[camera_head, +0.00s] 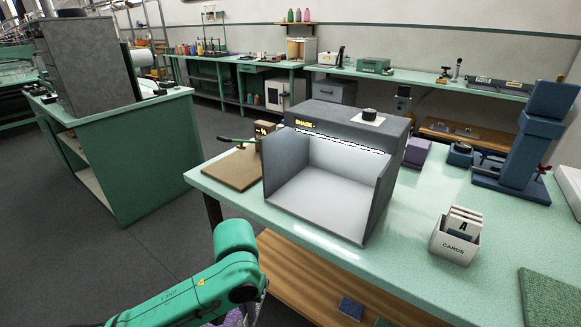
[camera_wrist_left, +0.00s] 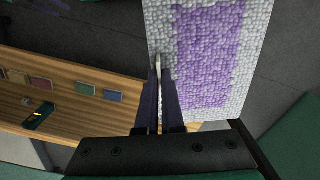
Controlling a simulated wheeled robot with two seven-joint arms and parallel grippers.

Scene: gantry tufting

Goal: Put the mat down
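The mat (camera_wrist_left: 210,55) has purple tufts with a pale grey-white border. It fills the upper middle of the left wrist view. My left gripper (camera_wrist_left: 158,68) has its fingers close together at the mat's border and appears shut on it. The mat hangs above the dark floor, beside a wooden shelf. In the head view my green left arm reaches in at the bottom, left of the table's front edge. Only a sliver of purple shows under it, and the fingers are hidden there. My right gripper is in neither view.
The pale green table (camera_head: 405,225) carries a grey open-fronted shade box (camera_head: 325,185), a white cards box (camera_head: 455,238), a brown board (camera_head: 232,170), a blue stand (camera_head: 520,150) and a green textured mat (camera_head: 552,298). Its wooden lower shelf (camera_wrist_left: 65,95) holds small coloured pieces. A green cabinet stands left.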

